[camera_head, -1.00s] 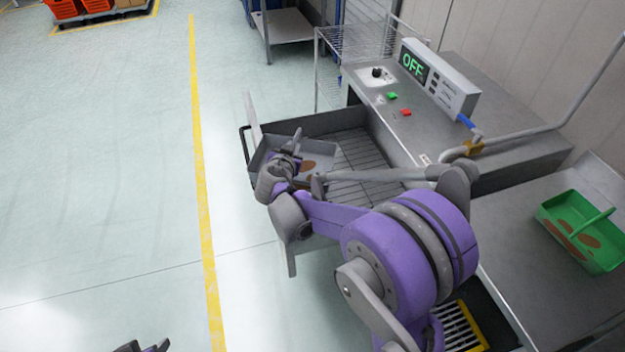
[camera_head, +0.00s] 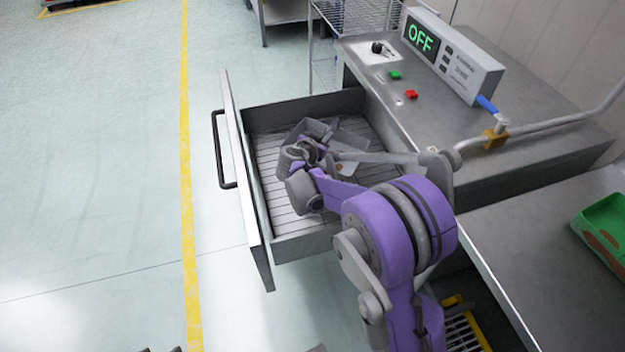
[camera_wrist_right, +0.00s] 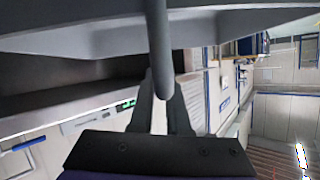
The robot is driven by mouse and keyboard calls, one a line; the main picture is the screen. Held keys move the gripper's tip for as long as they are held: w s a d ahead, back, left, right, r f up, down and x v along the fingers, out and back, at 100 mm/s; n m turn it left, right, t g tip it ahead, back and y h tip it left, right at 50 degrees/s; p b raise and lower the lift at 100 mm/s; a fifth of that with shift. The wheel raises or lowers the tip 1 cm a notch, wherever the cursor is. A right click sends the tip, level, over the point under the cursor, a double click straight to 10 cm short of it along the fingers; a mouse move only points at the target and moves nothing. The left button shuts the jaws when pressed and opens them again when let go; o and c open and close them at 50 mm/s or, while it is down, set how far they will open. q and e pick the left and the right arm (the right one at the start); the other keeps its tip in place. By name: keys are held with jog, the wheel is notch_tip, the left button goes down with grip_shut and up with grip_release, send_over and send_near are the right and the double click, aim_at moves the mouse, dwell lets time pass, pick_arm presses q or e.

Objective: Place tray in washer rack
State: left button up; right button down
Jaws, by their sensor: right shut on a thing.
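The grey tray (camera_head: 350,142) with a brown stain is in my right gripper (camera_head: 318,146), over the slatted washer rack (camera_head: 278,205) in the pulled-out drawer. My arm and gripper hide part of the tray, and I cannot tell whether it touches the slats. In the right wrist view, the fingers (camera_wrist_right: 160,115) of my right gripper are shut on the tray's grey bar handle (camera_wrist_right: 160,45), and the tray's grey body (camera_wrist_right: 90,35) fills the upper part. Only small dark tips of my left gripper (camera_head: 162,350) show at the bottom edge.
The drawer's front panel (camera_head: 245,185) with a black handle (camera_head: 219,150) stands out at left. The washer (camera_head: 450,120) has a display (camera_head: 421,40) reading OFF. A green tray (camera_head: 606,230) with brown stains lies on the right counter (camera_head: 540,250).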

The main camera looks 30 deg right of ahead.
notch_tip(320, 180, down, 9)
jog(key=shift+w+a+f+b, duration=0.1)
jog(key=shift+a+b, duration=0.05)
jog(key=shift+b, duration=0.95)
pick_arm(q)
jog(key=shift+f+b, duration=0.4)
jog(key=shift+f, duration=1.85)
pick_arm(e)
jog(key=shift+f, duration=2.2)
pick_arm(q)
jog(key=shift+f, duration=0.1)
pick_arm(e)
jog(key=shift+f, duration=0.15)
jog(key=c, duration=0.9)
grip_release()
